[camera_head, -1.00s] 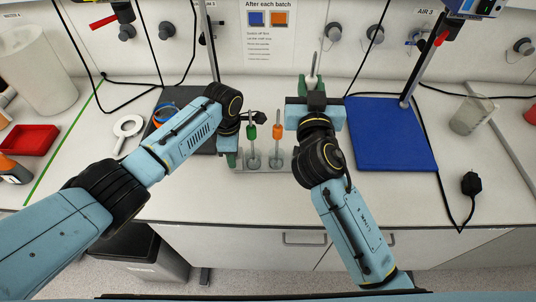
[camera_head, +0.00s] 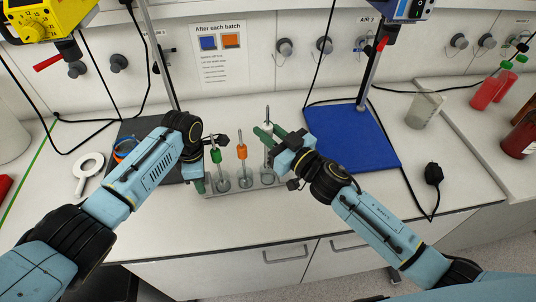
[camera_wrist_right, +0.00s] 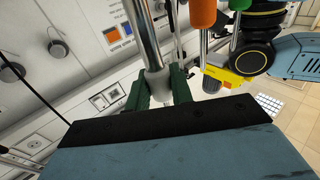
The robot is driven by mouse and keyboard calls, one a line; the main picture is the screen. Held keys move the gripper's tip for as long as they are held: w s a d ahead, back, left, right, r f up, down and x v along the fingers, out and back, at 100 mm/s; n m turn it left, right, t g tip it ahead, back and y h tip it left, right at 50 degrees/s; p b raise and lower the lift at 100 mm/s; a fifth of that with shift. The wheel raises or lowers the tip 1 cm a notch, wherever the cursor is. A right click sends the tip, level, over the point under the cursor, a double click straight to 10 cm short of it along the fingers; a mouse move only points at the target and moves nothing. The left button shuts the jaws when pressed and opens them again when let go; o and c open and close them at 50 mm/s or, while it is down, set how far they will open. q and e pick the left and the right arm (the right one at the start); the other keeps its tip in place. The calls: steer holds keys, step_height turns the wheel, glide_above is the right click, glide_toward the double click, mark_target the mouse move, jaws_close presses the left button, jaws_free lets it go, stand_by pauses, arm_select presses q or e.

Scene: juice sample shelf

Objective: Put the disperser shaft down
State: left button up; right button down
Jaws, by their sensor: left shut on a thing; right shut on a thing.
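The disperser shaft (camera_head: 267,143) is upright, a grey metal rod with a thin tip on top. My right gripper (camera_head: 268,134) is shut around it above the right-hand place of the rack. The right wrist view shows the shaft (camera_wrist_right: 152,55) between the green fingers (camera_wrist_right: 160,90). Whether its lower end sits in the rack I cannot tell. The rack (camera_head: 232,191) also holds a green-collared shaft (camera_head: 215,156) and an orange-collared shaft (camera_head: 242,152). My left gripper (camera_head: 199,185) is shut at the rack's left end; its hold is partly hidden.
A blue mat (camera_head: 352,140) lies to the right, with a stand post behind it. A beaker (camera_head: 425,110) and red bottles (camera_head: 490,88) stand further right. A magnifier-shaped white thing (camera_head: 88,172) lies at left. The bench front (camera_head: 330,215) is clear.

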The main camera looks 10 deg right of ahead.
steer(key=shift+f, duration=2.85)
steer(key=c, duration=1.2)
jaws_free()
steer(key=shift+f, duration=0.1)
steer(key=shift+c, duration=0.2)
steer(key=shift+r, duration=0.25)
steer(key=v, duration=1.2)
